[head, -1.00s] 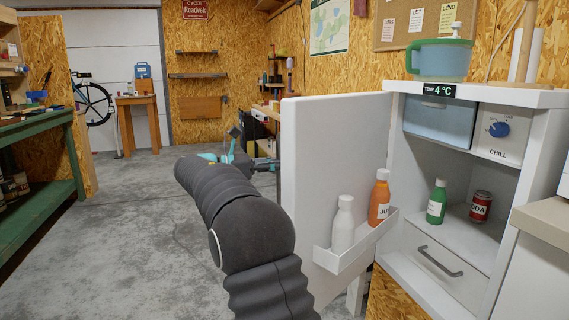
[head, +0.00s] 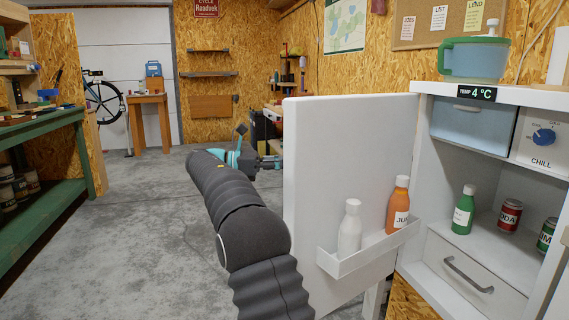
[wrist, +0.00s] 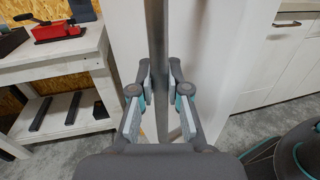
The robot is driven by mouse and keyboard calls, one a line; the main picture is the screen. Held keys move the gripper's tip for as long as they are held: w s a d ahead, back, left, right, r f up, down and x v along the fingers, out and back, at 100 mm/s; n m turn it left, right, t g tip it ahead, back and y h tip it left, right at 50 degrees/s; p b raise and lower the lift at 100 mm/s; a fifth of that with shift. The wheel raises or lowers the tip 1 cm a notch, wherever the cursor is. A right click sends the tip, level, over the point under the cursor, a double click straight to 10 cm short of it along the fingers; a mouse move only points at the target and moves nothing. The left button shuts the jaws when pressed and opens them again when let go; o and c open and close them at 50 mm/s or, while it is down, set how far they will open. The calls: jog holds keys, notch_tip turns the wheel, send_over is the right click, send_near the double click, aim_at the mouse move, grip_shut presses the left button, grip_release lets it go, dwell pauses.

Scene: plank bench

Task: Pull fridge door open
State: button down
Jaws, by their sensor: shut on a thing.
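The white fridge door (head: 350,180) stands wide open in the head view, its inner side facing me. Its shelf (head: 365,252) holds a white bottle (head: 349,232) and an orange juice bottle (head: 398,207), both upright. The fridge body (head: 482,95) is at the right. My gripper (head: 262,158) is beyond the door's free edge and partly hidden there. In the wrist view my gripper (wrist: 160,88) is shut on the upright grey door handle (wrist: 156,40), one finger on each side. The door's outer face (wrist: 208,50) lies behind the handle.
Inside the fridge are a green bottle (head: 463,210), a soda can (head: 509,215) and a lower drawer (head: 470,272). A teal jug (head: 474,58) stands on top. A green workbench (head: 45,190) lines the left. The concrete floor (head: 150,240) between is clear.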

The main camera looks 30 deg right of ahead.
aim_at(286, 124)
jog(key=shift+d, duration=0.15)
jog(key=c, duration=1.1)
grip_release()
jog(key=shift+d, duration=0.2)
jog(key=shift+c, duration=0.2)
jog(key=shift+a, duration=0.3)
notch_tip(286, 124, up, 10)
